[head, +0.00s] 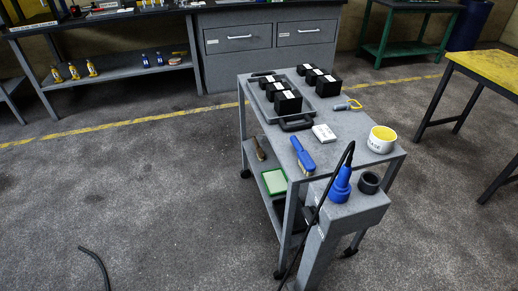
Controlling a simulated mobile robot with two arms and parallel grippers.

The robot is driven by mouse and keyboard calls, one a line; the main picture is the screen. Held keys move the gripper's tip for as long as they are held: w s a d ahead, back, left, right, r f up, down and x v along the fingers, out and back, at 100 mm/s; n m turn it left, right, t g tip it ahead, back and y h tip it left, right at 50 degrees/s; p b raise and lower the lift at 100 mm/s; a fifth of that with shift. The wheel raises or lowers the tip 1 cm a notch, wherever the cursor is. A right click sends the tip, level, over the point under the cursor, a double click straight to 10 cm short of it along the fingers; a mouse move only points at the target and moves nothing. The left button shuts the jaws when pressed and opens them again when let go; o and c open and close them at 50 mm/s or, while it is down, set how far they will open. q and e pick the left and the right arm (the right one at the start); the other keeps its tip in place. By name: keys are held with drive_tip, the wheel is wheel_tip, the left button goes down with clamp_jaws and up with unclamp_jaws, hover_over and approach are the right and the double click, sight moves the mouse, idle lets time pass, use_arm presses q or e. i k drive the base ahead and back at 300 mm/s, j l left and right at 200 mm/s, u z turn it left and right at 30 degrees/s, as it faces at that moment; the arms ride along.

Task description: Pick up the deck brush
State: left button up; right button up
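A brush with a blue handle (298,148) and pale tan bristles lies on the top of the grey trolley (345,150), near its left edge. Its bristle end points toward the near side of the trolley. A second brush-like thing with a brown handle (258,148) shows lower down at the trolley's left side. I cannot tell from the picture which one is called the deck brush. Neither of my grippers is in the head view.
The trolley top also holds a tray with black boxes (288,102), a white box (324,133) and a white tub (381,139). A blue tool with a black cable (341,184) stands in front. A workbench (110,74) is behind. The floor at left is mostly clear.

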sight(261, 155)
drive_tip(key=i+j+z, duration=0.1)
drive_tip(key=i+j, duration=0.25)
drive_tip(key=i+j+z, duration=0.1)
drive_tip(key=i+j, duration=0.2)
drive_tip(key=j, duration=0.15)
drive_tip(key=i+j+z, duration=0.1)
drive_tip(key=i+j, duration=0.2)
drive_tip(key=i+j+z, duration=0.1)
drive_tip(key=i+j, duration=0.2)
drive_tip(key=j, duration=0.25)
drive_tip(key=i+j+z, duration=0.1)
drive_tip(key=i+j, duration=0.15)
drive_tip(key=j, duration=0.25)
